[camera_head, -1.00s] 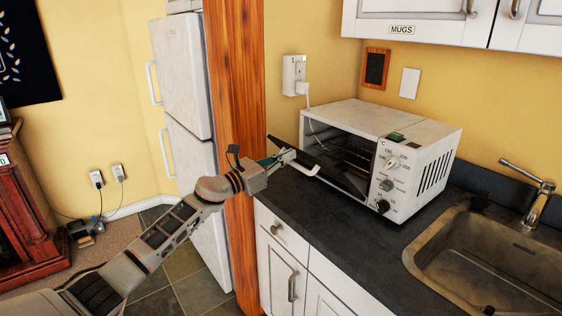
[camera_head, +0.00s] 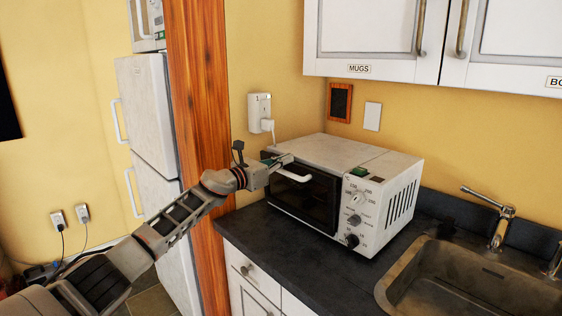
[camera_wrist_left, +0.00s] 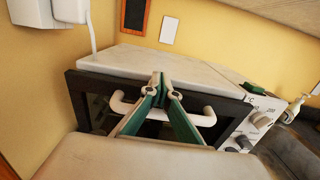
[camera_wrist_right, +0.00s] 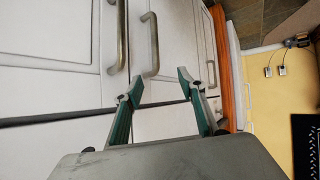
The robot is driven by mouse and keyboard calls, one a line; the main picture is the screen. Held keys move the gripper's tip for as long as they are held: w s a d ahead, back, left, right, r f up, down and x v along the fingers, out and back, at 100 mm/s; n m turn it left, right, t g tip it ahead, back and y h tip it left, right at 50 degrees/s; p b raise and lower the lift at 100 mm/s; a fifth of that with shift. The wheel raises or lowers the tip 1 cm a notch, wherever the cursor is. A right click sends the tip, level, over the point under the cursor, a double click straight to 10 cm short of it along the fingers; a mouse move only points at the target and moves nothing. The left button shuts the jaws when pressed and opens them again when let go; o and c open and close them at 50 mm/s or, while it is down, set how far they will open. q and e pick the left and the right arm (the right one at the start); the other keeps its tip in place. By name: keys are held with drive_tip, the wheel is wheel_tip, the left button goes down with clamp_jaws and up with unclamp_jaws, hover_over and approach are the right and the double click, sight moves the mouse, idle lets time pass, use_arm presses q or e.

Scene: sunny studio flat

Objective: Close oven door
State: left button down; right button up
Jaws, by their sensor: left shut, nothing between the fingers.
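The white countertop oven (camera_head: 388,190) stands on the dark counter. Its dark glass door (camera_head: 306,200) is upright against the oven front and looks shut or nearly so. The white door handle (camera_head: 293,175) runs along the door's top edge. My left gripper (camera_head: 283,160) is at the top edge of the door, beside the handle. In the left wrist view its fingertips (camera_wrist_left: 160,88) are together and empty, just over the handle (camera_wrist_left: 190,117); I cannot tell if they touch the door. My right gripper (camera_wrist_right: 160,88) is open and empty in front of white cabinet fronts, out of the head view.
A sink (camera_head: 470,285) with a tap (camera_head: 498,222) is right of the oven. A plugged-in outlet (camera_head: 260,112) is on the wall behind. A wooden post (camera_head: 200,110) stands left of the counter, with a white fridge (camera_head: 150,110) beyond. Counter in front of the oven (camera_head: 290,250) is clear.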

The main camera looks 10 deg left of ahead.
use_arm(q)
drive_tip(key=shift+w+d+r, duration=0.1)
drive_tip(key=shift+w+d, duration=0.2)
drive_tip(key=shift+w, duration=0.1)
idle(0.3)
